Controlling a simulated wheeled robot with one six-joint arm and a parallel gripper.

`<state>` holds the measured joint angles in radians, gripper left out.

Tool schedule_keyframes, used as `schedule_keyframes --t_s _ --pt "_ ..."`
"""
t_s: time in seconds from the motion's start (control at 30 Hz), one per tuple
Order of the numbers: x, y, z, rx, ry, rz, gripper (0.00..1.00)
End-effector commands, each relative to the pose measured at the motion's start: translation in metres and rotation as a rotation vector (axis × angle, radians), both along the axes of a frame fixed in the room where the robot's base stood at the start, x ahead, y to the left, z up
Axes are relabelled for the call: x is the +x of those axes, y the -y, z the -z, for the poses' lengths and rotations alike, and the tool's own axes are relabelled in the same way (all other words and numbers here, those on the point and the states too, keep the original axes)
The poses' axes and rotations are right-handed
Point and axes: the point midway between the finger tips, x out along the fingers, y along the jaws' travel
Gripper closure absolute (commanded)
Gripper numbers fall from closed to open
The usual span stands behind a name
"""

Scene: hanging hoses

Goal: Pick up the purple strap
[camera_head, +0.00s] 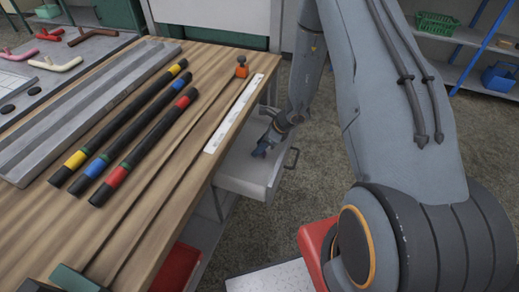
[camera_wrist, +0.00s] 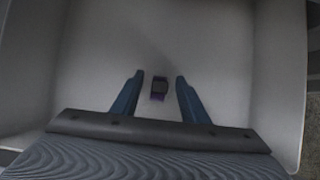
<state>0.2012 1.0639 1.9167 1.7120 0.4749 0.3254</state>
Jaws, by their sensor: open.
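The purple strap (camera_wrist: 159,89) shows in the wrist view as a small dark, rolled or folded piece with purple edges. It lies on the floor of a pale open drawer. My gripper (camera_wrist: 158,80) is open, with one blue finger on each side of the strap in the picture and a gap to each. I cannot tell how far above the strap the fingertips are. In the head view my gripper (camera_head: 260,150) reaches down into the white drawer (camera_head: 232,182) under the bench edge. The strap is hidden there.
The drawer's walls stand close around my gripper; its handle (camera_head: 292,158) is on the outer side. The wooden bench (camera_head: 150,190) beside it carries several dark hoses (camera_head: 145,147) with coloured bands, a white ruler-like strip (camera_head: 234,112) and a small orange item (camera_head: 241,67).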

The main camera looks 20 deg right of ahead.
Motion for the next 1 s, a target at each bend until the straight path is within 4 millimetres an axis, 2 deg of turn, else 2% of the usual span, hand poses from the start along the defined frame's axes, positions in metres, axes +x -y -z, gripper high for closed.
schedule_keyframes --t_s 0.1,0.3,0.37,0.77,1.0 --pt "0.0 0.0 0.0 0.0 0.0 0.0 0.59" --pt "0.0 0.0 0.0 0.0 0.0 -0.001 0.93" --pt "0.0 0.0 -0.001 0.0 0.0 -0.001 1.0" --pt "0.001 0.0 -0.007 -0.001 0.002 -0.002 1.0" --pt "0.001 0.001 -0.037 -0.001 0.004 -0.001 1.0"
